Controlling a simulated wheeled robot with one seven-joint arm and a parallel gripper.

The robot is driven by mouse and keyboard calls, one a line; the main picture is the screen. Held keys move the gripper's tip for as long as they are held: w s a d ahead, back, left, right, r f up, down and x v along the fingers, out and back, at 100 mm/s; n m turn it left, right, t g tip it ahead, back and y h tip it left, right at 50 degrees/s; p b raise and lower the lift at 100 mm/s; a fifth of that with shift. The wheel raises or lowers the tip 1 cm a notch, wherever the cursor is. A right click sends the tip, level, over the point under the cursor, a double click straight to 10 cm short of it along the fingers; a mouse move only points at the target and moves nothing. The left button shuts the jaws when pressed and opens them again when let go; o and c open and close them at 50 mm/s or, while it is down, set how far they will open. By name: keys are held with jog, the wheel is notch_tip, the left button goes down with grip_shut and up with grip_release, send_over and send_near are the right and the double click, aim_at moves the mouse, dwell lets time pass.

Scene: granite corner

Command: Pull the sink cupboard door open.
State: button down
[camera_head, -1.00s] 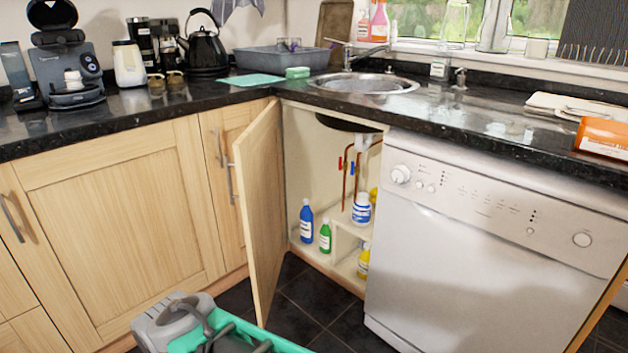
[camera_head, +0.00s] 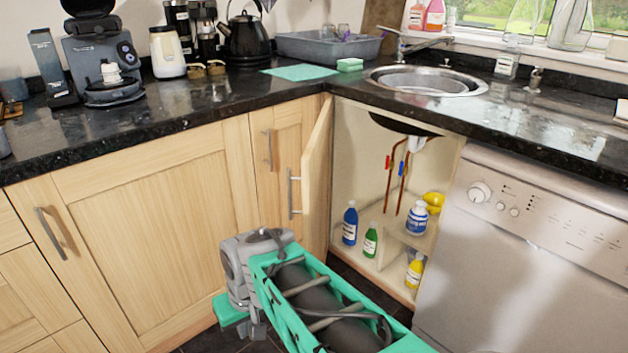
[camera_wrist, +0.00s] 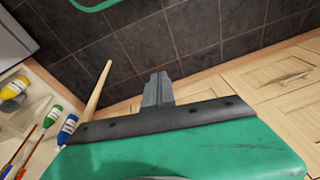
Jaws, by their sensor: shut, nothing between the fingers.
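The sink cupboard door (camera_head: 316,165) stands open in the head view, swung out on its left side and seen nearly edge-on. Its bar handle (camera_head: 292,192) is on the left face. The door's lower part is hidden behind my arm. In the wrist view the door (camera_wrist: 97,92) is a thin slanted panel. My gripper (camera_wrist: 157,88) is shut and empty, right of the door there and apart from it in the picture. In the head view my gripper (camera_head: 256,328) is low, left of the cupboard opening, and its fingers are hard to make out.
Inside the open cupboard are a blue bottle (camera_head: 350,223), a green bottle (camera_head: 370,240), a white-and-blue tub (camera_head: 417,218), a yellow bottle (camera_head: 414,270) and pipes. A dishwasher (camera_head: 520,260) stands at right. A closed cupboard (camera_head: 160,220) is at left. Dark floor tiles (camera_wrist: 200,35) are clear.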

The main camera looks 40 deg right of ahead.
jog(key=w+d+r+m+t+p, duration=0.1)
jog(key=w+d+r+m+p, duration=0.25)
jog(key=d+r+p, duration=0.7)
jog(key=s+d+r+m+t+p, duration=0.2)
jog(key=d+r+p, duration=0.3)
jog(key=d, duration=0.6)
jog(key=s+d+r+m+t+p, duration=0.2)
jog(key=d+r, duration=0.4)
jog(key=d, duration=0.4)
jog(key=b, duration=0.1)
send_near(314, 206)
notch_tip(314, 206, down, 3)
jog(key=d, duration=0.2)
jog(key=w+a, duration=0.2)
jog(key=w, duration=0.1)
jog(key=shift+a+f, duration=0.3)
jog(key=shift+f, duration=0.1)
jog(key=shift+s, duration=0.1)
